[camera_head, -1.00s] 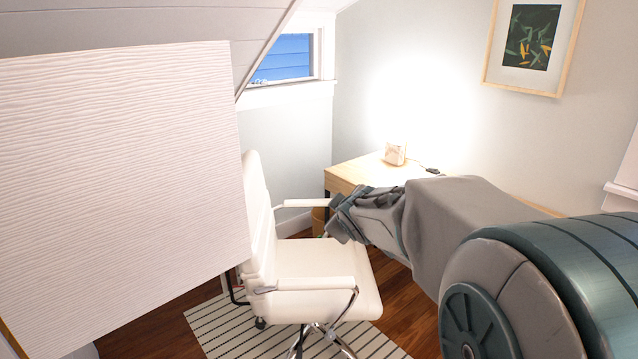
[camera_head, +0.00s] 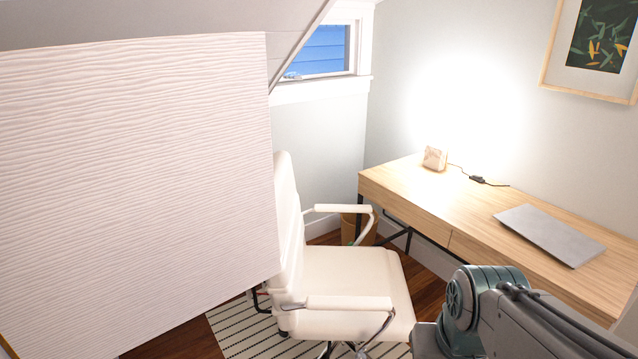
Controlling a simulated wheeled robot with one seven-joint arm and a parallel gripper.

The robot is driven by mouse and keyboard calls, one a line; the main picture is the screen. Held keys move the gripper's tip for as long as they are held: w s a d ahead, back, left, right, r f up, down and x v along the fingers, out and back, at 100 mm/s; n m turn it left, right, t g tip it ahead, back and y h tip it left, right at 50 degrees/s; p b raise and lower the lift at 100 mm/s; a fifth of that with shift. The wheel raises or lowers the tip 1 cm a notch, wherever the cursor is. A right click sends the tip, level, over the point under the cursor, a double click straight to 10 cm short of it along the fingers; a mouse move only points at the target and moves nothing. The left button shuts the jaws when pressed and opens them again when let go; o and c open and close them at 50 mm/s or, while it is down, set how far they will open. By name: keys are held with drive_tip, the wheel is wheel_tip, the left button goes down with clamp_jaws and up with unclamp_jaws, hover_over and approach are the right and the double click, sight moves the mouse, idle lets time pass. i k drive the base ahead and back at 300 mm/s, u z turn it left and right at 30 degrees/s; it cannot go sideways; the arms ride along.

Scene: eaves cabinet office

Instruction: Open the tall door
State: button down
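A large white panel with a wavy, ridged surface (camera_head: 140,180), which looks like the tall door, fills the left of the head view. It stands out into the room, with its right edge in front of the chair's back. No handle shows on the side facing me, and its hinge side is out of view at the left. My arm shows only as a teal joint and grey links in the lower right corner, apart from the panel. My gripper is not in view.
A white office chair (camera_head: 350,285) stands just right of the panel on a striped rug (camera_head: 240,325). A wooden desk (camera_head: 460,215) with a grey closed laptop (camera_head: 548,234) and a small lamp (camera_head: 434,158) stands along the right wall. A sloped ceiling is above.

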sight(138, 194)
drive_tip(key=u, duration=0.05)
drive_tip(key=i, duration=0.95)
drive_tip(key=u, duration=0.75)
